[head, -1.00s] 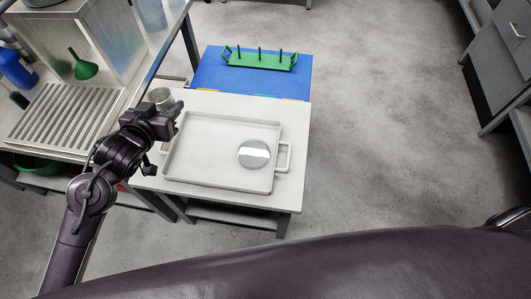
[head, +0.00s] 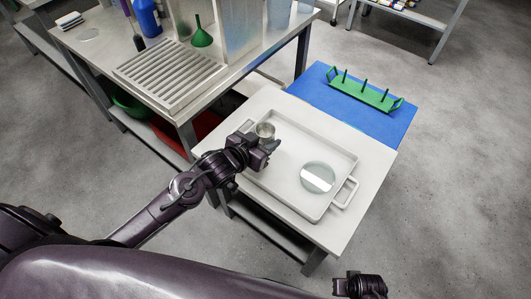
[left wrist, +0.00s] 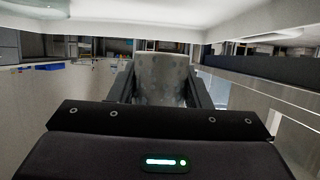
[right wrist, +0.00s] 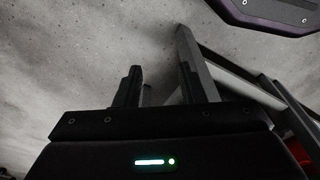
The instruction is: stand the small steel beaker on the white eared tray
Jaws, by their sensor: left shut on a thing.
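The small steel beaker (head: 265,130) is held upright in my left gripper (head: 270,150), whose fingers close on its sides in the left wrist view (left wrist: 162,78). In the head view the beaker overlaps the far-left rim of the white eared tray (head: 290,192). I cannot tell its exact height above the tray. The tray lies on a white table; its near-right ear (head: 346,193) shows and its other ear is partly hidden by my gripper. My right gripper (right wrist: 160,88) is open and empty, away from the tray, over the floor.
A round glass dish (head: 317,177) lies in the tray's right part. A green rack with pegs (head: 366,95) stands on a blue surface (head: 330,100) behind. A bench with a slatted panel (head: 170,75) and a green funnel (head: 201,36) is at the left. The tray's middle is clear.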

